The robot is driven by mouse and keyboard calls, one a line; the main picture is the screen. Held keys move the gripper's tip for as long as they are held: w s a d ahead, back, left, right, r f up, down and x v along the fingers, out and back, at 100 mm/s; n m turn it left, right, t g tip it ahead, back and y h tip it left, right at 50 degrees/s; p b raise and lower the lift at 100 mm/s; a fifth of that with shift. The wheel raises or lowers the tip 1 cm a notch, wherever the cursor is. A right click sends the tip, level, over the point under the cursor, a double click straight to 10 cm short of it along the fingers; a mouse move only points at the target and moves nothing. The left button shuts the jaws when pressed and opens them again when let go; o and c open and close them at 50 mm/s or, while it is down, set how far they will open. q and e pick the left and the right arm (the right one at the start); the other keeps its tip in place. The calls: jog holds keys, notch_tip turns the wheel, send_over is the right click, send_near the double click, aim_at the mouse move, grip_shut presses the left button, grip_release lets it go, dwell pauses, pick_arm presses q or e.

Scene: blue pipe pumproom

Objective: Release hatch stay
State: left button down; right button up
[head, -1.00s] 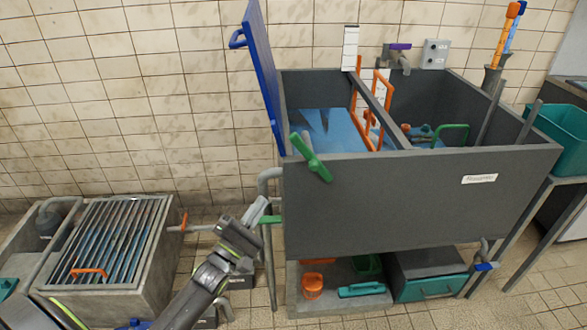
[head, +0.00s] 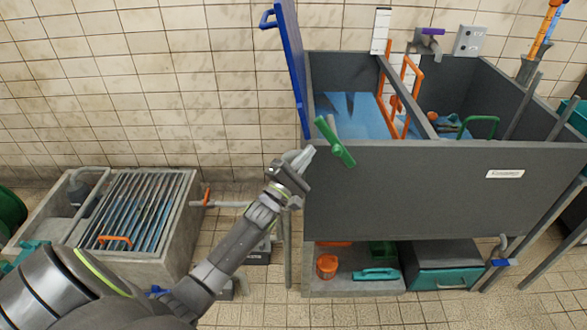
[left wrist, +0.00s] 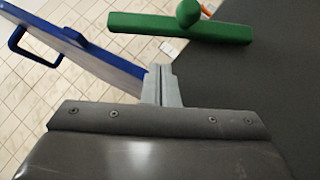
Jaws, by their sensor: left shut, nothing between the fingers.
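The hatch is a blue panel (head: 291,65) with a blue handle (head: 267,19), standing upright at the left end of the grey tank (head: 400,190). It also shows in the left wrist view (left wrist: 85,52). A green lever (head: 335,142) with a round knob, likely the stay, sits tilted on the tank's front wall near its left corner. In the left wrist view the green lever (left wrist: 165,27) lies beyond my fingertips. My left gripper (head: 307,156) is shut and empty, just left of and slightly below the lever, apart from it. My right gripper is not in view.
The tank holds blue water (head: 355,110) and orange rails (head: 412,85). A grated concrete basin (head: 140,215) stands at lower left, with an orange-handled pipe (head: 207,197) beside it. A shelf below the tank holds an orange pot (head: 327,266) and a teal drawer (head: 445,278).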

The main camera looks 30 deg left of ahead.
aim_at(337, 148)
pick_arm(q)
jog(key=shift+w+d+r+p, duration=0.15)
jog(key=shift+w+d+r, duration=0.15)
jog(key=shift+d+r, duration=0.3)
jog(key=shift+w+d+r+p, duration=0.15)
jog(key=shift+w+d+r, duration=0.2)
jog(key=shift+d, duration=0.3)
